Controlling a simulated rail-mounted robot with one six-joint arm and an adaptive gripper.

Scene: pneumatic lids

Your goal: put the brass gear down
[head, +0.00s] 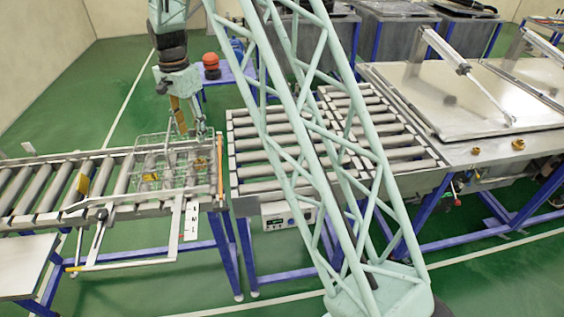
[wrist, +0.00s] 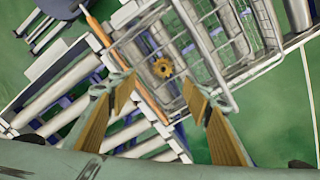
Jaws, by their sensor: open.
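A brass gear (wrist: 162,68) shows in the wrist view inside the wire basket (wrist: 226,103), between and beyond my fingertips. In the head view a small yellowish gear (head: 150,177) shows through the wires of the basket (head: 143,138), partly hidden by them. The basket stands on the left roller conveyor. My gripper (wrist: 159,84) is open, with nothing between its fingers. In the head view my gripper (head: 190,132) points down at the right part of the basket. Two more brass gears, one nearer (head: 476,151) and one farther right (head: 518,144), lie on the metal bench at right.
The left conveyor (head: 42,190) has a yellow piece (head: 84,184) on its rollers and an orange bar (head: 220,157) at its right end. A gap separates it from the middle conveyor (head: 262,171). A large metal lid (head: 440,95) lies at right. A red-and-black object (head: 211,66) stands behind.

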